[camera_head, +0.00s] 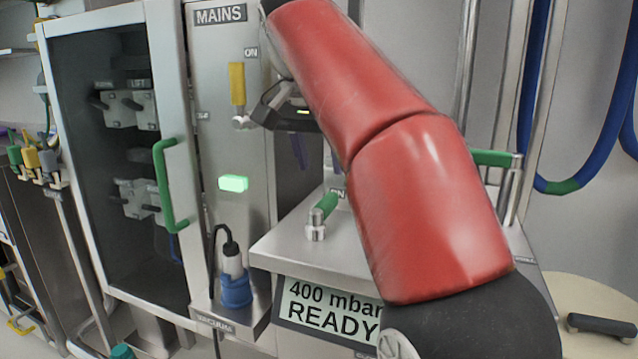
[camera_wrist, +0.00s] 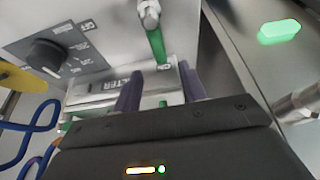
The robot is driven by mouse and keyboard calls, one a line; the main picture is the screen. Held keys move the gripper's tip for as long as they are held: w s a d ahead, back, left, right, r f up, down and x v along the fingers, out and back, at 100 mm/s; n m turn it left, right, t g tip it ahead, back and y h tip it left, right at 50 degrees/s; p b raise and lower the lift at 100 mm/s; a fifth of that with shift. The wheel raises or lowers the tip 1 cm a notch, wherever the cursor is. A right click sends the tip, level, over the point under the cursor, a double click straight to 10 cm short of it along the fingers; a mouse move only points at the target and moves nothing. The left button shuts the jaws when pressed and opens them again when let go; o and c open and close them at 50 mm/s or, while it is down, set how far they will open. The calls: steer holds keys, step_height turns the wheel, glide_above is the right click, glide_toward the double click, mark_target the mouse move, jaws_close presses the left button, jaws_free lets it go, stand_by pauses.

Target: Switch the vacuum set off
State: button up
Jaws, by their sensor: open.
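The vacuum set shows in the head view as a steel box with a display (camera_head: 330,308) reading "400 mbar READY". A short green-handled lever (camera_head: 325,206) with a silver hub stands on its top, its handle pointing up toward a partly covered "ON" label. In the wrist view a green handle (camera_wrist: 157,46) with a silver hub lies just ahead of my gripper (camera_wrist: 160,84). My gripper is open, its purple fingers spread, with no object held between them. In the head view my gripper (camera_head: 300,150) is above and behind the lever, partly hidden by my red arm.
The mains panel (camera_head: 213,100) has a yellow lever (camera_head: 237,84) beside "ON" and a lit green lamp (camera_head: 233,183). A blue plug (camera_head: 235,285) sits in a holder marked "VACUUM". A glass-door cabinet (camera_head: 120,150) stands left. A black knob (camera_wrist: 45,55) shows in the wrist view.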

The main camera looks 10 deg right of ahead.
mark_target(327, 198)
steer(key=b+x, duration=0.2)
steer(key=x, duration=0.5)
steer(key=shift+d+f+b, duration=0.1)
steer(key=shift+f+b, duration=0.15)
steer(key=shift+b, duration=0.05)
jaws_close()
